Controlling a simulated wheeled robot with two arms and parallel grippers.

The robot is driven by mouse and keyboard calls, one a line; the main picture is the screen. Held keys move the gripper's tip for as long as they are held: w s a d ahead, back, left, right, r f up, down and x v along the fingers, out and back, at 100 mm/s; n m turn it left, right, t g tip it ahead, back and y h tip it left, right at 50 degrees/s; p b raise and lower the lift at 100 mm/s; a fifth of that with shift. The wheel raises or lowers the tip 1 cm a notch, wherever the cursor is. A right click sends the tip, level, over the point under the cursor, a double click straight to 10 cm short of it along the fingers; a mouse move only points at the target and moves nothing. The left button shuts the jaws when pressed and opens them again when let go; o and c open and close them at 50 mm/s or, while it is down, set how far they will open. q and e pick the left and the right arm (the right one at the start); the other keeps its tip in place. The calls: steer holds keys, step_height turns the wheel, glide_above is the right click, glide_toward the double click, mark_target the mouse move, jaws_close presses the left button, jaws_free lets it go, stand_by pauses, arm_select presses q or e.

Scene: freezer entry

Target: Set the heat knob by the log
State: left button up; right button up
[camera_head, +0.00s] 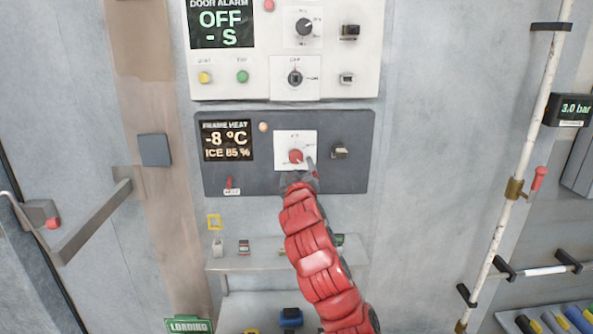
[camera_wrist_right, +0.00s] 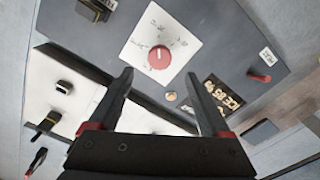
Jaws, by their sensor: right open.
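The red heat knob (camera_head: 296,156) sits on a white square plate in the dark grey frame heat panel (camera_head: 355,180). The knob shows in full in the right wrist view (camera_wrist_right: 159,57), with small marks around it that are too blurred to read. My right gripper (camera_head: 300,172) is at the plate's lower edge, and it is open and empty in the wrist view (camera_wrist_right: 158,75). The knob shows just beyond and between the fingertips, apparently untouched. The panel's display (camera_head: 227,140) reads -8 °C and ICE 85 %. No log can be made out. My left gripper is out of view.
A white door alarm panel (camera_head: 255,80) with knobs and buttons is directly above. A switch (camera_head: 340,151) is right of the knob, and a small red lever (camera_head: 229,183) is lower left. A shelf (camera_head: 225,266) with small items lies below. A vertical pipe (camera_head: 523,150) stands at right.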

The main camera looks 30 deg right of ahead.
steer(key=b+v, duration=0.2)
steer(key=v, duration=0.6)
stand_by(0.4)
